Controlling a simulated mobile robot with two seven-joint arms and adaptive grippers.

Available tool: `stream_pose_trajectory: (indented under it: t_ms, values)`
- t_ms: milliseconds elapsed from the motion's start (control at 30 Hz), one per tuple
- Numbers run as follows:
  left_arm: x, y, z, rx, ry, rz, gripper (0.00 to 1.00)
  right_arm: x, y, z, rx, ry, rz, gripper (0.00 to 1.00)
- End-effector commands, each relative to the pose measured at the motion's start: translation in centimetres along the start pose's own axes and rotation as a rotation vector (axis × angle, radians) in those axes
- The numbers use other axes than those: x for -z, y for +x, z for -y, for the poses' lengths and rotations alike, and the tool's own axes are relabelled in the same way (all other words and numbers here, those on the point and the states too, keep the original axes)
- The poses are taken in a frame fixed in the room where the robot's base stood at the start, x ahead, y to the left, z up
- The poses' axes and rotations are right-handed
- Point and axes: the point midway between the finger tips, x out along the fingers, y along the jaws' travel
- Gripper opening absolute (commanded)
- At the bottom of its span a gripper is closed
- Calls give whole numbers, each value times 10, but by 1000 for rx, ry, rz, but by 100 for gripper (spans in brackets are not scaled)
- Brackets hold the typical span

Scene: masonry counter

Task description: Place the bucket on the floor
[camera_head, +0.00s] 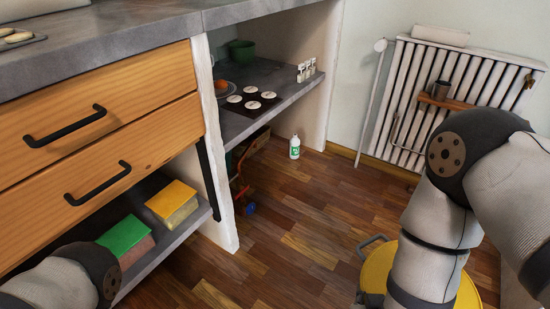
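A yellow round thing, which looks like the bucket (377,267), shows at the lower right, partly hidden behind my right arm. A grey lug or handle part stands at its far left edge. The bottom of the frame cuts it off, so I cannot tell whether it touches the floor (300,240). My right arm reaches down in front of it. The fingers of my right gripper are not clear, and I cannot tell whether they hold the bucket. My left arm shows only at the lower left corner; its gripper is out of view.
A counter with wooden drawers (90,130) stands at the left, with green and yellow sponges or blocks (173,201) on its low shelf. A white bottle (294,147) stands on the floor by the end wall. A radiator (455,85) is at the back right. The middle floor is clear.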

Motion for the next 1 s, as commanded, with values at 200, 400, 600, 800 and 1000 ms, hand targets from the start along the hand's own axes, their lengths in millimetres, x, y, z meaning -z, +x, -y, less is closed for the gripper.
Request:
stream_pose_trajectory:
  t_ms: [200,400,600,800,1000]
  values:
    - [-14,-57,1,-2,-3,-76,40,75,-74,-23,-157,168,8,0]
    - [-19,-120,1,-6,-6,-179,40,150,-164,-38,-303,326,18,0]
    - [-15,-175,1,-10,-8,-293,40,210,-246,-44,-393,418,27,0]
    - [-10,-212,1,-13,-8,-381,40,245,-303,-46,-438,455,43,0]
    - [-7,-226,1,-14,-9,-419,40,258,-327,-46,-458,462,57,0]
